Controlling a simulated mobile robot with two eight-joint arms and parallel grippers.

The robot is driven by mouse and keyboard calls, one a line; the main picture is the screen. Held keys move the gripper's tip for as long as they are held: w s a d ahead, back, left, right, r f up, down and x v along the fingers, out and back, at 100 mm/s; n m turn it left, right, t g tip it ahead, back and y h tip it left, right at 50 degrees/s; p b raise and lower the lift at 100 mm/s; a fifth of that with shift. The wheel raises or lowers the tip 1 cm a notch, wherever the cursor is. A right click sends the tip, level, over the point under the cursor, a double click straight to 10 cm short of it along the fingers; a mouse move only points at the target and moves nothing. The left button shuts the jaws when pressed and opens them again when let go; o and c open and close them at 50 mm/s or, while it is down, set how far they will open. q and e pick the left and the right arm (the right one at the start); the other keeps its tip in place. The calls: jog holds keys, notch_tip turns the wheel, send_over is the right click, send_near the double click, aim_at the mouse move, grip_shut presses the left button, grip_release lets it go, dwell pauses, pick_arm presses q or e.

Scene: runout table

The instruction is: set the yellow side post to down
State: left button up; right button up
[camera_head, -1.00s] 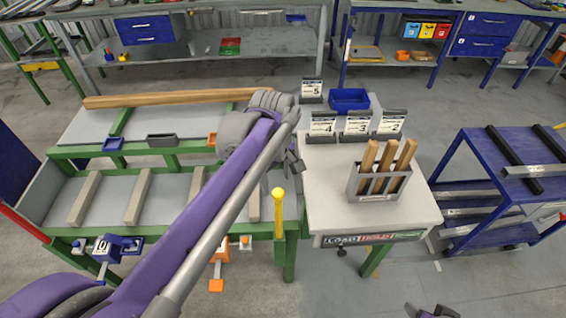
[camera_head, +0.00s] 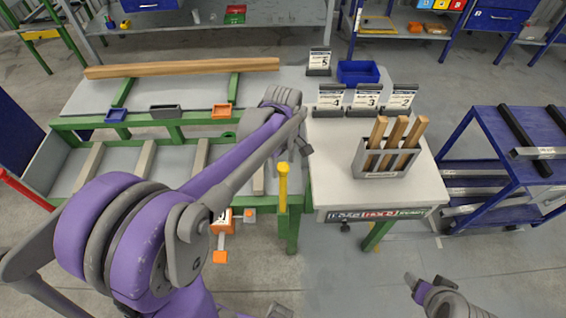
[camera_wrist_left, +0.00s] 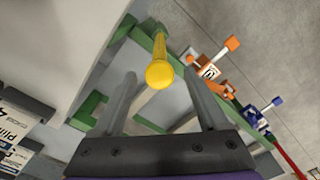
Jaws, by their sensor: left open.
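The yellow side post (camera_head: 283,186) stands upright at the front right corner of the green runout frame (camera_head: 290,232), beside the pale table. My left gripper (camera_head: 305,149) is just above and behind the post in the head view, apart from it. In the left wrist view the post's round yellow top (camera_wrist_left: 160,74) shows between the two open fingers (camera_wrist_left: 162,100), beyond their tips or level with them; I cannot tell which. My right gripper (camera_head: 427,284) is low at the right, away from the post; its fingers are too small to judge.
The pale table (camera_head: 330,195) carries a grey holder (camera_head: 382,173) with wooden sticks, a blue bin (camera_head: 357,72) and several number cards. An orange clamp (camera_head: 222,222) sits left of the post. A blue cart (camera_head: 480,135) stands at the right. A wooden beam (camera_head: 180,68) lies behind.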

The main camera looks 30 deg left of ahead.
pick_arm(q)
jog(key=shift+f, duration=0.15)
grip_shut()
dwell(0.4)
dwell(1.0)
